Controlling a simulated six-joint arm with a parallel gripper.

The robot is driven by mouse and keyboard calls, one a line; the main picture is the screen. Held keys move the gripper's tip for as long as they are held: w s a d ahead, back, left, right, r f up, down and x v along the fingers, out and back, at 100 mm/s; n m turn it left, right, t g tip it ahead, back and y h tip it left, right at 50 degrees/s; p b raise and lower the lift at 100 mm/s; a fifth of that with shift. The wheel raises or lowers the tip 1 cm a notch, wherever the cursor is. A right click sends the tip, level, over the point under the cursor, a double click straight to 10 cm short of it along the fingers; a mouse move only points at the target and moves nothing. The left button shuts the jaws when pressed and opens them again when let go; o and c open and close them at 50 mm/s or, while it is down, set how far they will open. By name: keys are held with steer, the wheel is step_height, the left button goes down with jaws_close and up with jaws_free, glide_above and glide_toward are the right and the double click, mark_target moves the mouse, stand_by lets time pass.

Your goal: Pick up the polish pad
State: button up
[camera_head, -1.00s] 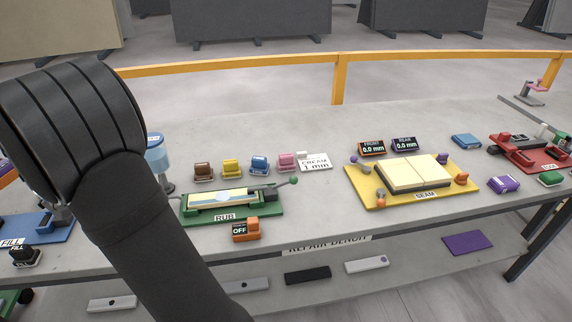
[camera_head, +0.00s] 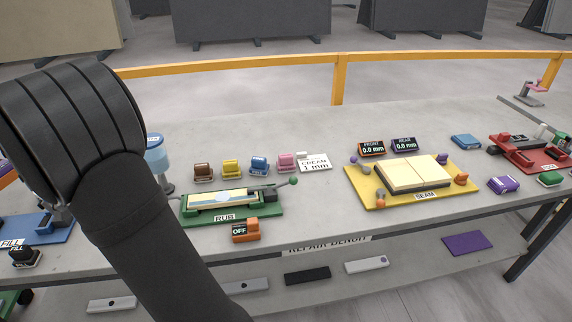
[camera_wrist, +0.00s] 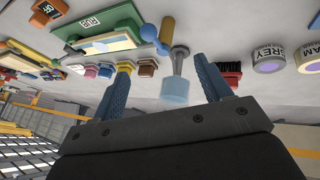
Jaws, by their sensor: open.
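No label I can read names the polish pad. A row of small handled blocks stands behind the green RUB station: brown (camera_head: 203,171), yellow (camera_head: 230,168), blue (camera_head: 259,165) and pink (camera_head: 287,162). I cannot tell whether one of these is the pad. The brown block (camera_wrist: 147,67) also shows in the wrist view, beyond and between my fingers. My gripper (camera_wrist: 163,66) is open, its two blue fingers apart with nothing held. In the head view my arm hides part of the bench's left side and the gripper is out of sight.
A light-blue cylinder on a grey stand (camera_wrist: 175,88) is close to my fingers. The green RUB station (camera_head: 265,211) and yellow SEAM board (camera_head: 364,196) hold the bench's middle. A purple block (camera_head: 503,185) and green block (camera_head: 551,179) lie right.

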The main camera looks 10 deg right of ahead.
steer(key=w+d+r+n+t+h, duration=0.1)
steer(key=w+d+r+n+t, duration=0.15)
steer(key=w+d, duration=0.4)
steer(key=w+d+r+n+t+h, duration=0.15)
steer(key=w+d+r, duration=0.25)
steer(key=w, duration=0.5)
steer(key=m+g+y, duration=0.2)
steer(key=m+g, duration=0.7)
steer(key=m, duration=1.2)
glide_toward(286, 155)
steer(key=x, duration=1.2)
steer(key=shift+a+f, duration=0.1)
steer(key=shift+f, duration=0.05)
steer(key=c, duration=1.1)
